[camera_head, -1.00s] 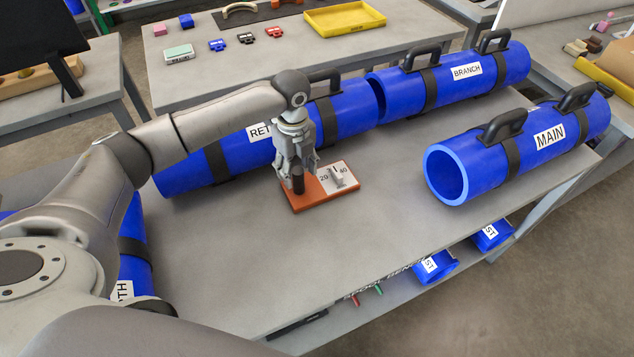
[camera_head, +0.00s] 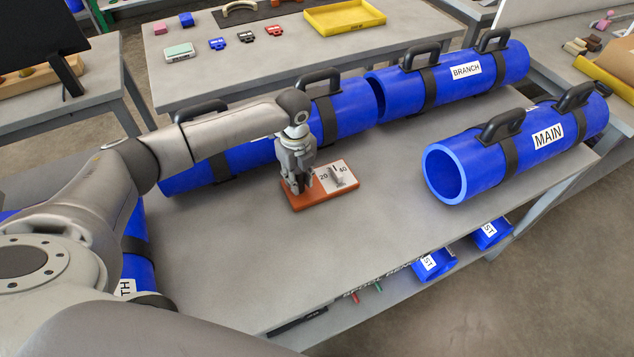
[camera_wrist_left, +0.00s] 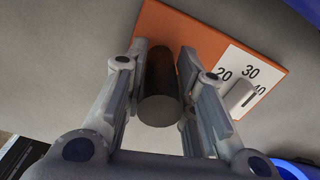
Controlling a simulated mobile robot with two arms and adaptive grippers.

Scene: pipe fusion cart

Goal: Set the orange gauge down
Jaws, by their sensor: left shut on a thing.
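The orange gauge (camera_head: 311,198) is a flat orange block with a white scale plate marked 20, 30 and 40, a small pale pointer and a dark upright round handle. It lies flat at the level of the grey table (camera_head: 400,260); I see no clear gap under it. My left gripper (camera_head: 297,188) points down with its fingers around the handle. In the left wrist view the dark handle (camera_wrist_left: 160,95) stands between the two fingers of my left gripper (camera_wrist_left: 160,85), over the orange block (camera_wrist_left: 205,42). My right gripper is not in view.
Blue pipes with black handles stand close by: the MAIN pipe (camera_head: 480,170) to the right, the BRANCH pipe (camera_head: 490,75) behind, and another pipe (camera_head: 345,110) just behind my gripper. Bare table lies in front of the gauge. A yellow tray (camera_head: 345,28) is on the far bench.

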